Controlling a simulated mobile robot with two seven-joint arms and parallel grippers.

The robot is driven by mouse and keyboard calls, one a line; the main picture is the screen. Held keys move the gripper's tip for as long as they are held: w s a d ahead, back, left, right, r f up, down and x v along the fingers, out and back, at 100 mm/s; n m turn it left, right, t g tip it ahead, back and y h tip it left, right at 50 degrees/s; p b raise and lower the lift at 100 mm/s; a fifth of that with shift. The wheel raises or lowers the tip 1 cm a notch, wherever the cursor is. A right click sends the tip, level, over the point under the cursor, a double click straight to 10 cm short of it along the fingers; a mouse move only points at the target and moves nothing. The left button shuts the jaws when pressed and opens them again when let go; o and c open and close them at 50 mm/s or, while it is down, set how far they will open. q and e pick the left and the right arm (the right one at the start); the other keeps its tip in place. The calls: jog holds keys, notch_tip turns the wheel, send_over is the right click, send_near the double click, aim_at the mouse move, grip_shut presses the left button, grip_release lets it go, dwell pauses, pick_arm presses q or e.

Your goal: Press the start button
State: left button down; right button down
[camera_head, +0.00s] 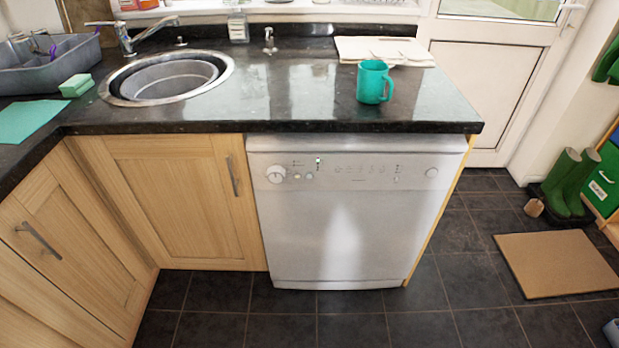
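A silver-white dishwasher (340,235) stands under the dark counter with its door shut. Its control panel (345,172) runs along the top of the door. The panel has a round dial (276,174) at the left, small round buttons (303,176) beside it, a row of faint marks in the middle and a round button (432,172) at the right end. The labels are too small to read, so I cannot tell which one is the start button. Neither of my grippers is in view.
Wooden cabinets (185,195) adjoin at left. The tiled floor in front is clear; a brown mat (557,263) and green boots (570,182) are at right.

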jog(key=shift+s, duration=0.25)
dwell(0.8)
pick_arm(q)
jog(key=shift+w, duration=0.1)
